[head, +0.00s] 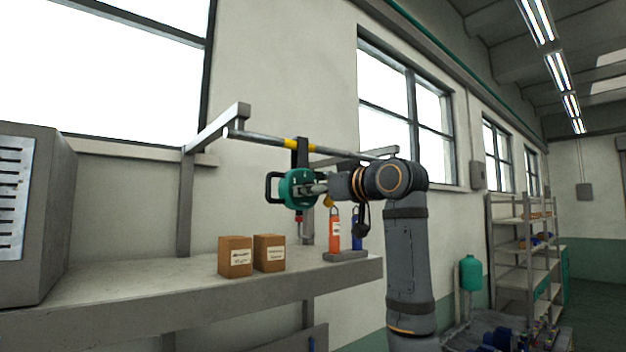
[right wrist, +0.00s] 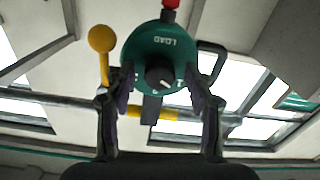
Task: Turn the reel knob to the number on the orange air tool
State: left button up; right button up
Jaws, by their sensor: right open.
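The green reel (head: 299,188) hangs from a rail on the wall side, above the bench. In the right wrist view it appears upside down, with "LOAD" on its face, and its black knob (right wrist: 160,73) sits near the middle. My right gripper (right wrist: 159,79) is open, with one finger on each side of the knob; I cannot tell whether they touch it. In the head view the right gripper (head: 314,188) is at the reel's face and hides the knob. The orange air tool (head: 334,232) stands upright in a holder; its label is too small to read. My left gripper is out of view.
A blue tool (head: 357,231) stands beside the orange one in the grey holder (head: 346,255). Two labelled brown boxes (head: 235,257) (head: 269,253) sit on the bench (head: 170,290). A grey cabinet (head: 40,215) is at left. A yellow ball-ended part (right wrist: 101,39) is beside the reel.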

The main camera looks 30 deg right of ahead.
jog(key=shift+r, duration=0.15)
jog(key=shift+s, duration=0.4)
jog(key=shift+c, duration=1.1)
jog(key=shift+w, duration=0.15)
jog(key=shift+c, duration=1.3)
jog(key=c, duration=0.5)
grip_shut()
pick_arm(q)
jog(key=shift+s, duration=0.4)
